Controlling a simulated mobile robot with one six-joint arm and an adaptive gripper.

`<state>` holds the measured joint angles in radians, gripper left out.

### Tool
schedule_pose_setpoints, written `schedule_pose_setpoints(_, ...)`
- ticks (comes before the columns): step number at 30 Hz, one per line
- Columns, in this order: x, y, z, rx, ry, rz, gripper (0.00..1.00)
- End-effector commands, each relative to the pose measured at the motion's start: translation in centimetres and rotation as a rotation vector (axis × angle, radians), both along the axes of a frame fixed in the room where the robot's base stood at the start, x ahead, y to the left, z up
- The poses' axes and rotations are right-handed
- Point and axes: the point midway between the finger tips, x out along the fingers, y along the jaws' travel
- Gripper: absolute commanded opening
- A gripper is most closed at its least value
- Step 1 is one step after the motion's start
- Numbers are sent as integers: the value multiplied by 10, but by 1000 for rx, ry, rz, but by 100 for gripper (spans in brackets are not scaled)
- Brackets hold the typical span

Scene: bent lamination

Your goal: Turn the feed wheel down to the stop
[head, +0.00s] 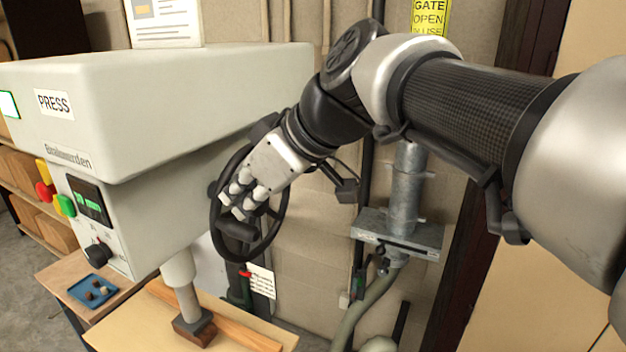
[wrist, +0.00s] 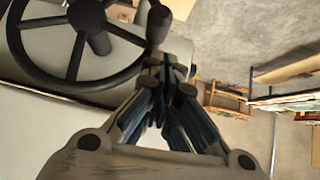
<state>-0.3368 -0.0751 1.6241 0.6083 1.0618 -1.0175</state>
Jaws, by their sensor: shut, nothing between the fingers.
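The feed wheel (head: 214,215) is a black spoked handwheel on the right side of the pale press (head: 150,120). It also shows at the upper left of the wrist view (wrist: 30,62), with its spokes, hub and a black handle knob (wrist: 158,22) on the rim. My gripper (head: 232,203) is in front of the wheel in the head view and hides part of it. In the wrist view my gripper (wrist: 165,75) is shut and empty, with its fingertips just below the knob. I cannot tell whether they touch it.
The press ram (head: 180,275) stands over a block (head: 195,328) on the wooden table (head: 130,330). A blue tray (head: 93,291) with small pieces lies at the left. A grey metal post with a bracket (head: 400,232) stands right of the wheel, near the wall.

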Motion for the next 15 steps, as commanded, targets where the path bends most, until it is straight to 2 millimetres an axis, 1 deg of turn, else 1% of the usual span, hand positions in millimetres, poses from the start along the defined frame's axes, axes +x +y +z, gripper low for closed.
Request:
schedule_pose_setpoints(1,0,2,18,1,-3,0,0)
schedule_pose_setpoints(6,-14,-25,43,3,-7,-7,0)
schedule_pose_setpoints(9,-22,-39,57,2,-6,-6,0)
schedule_pose_setpoints(15,-32,-55,76,1,-5,-4,0)
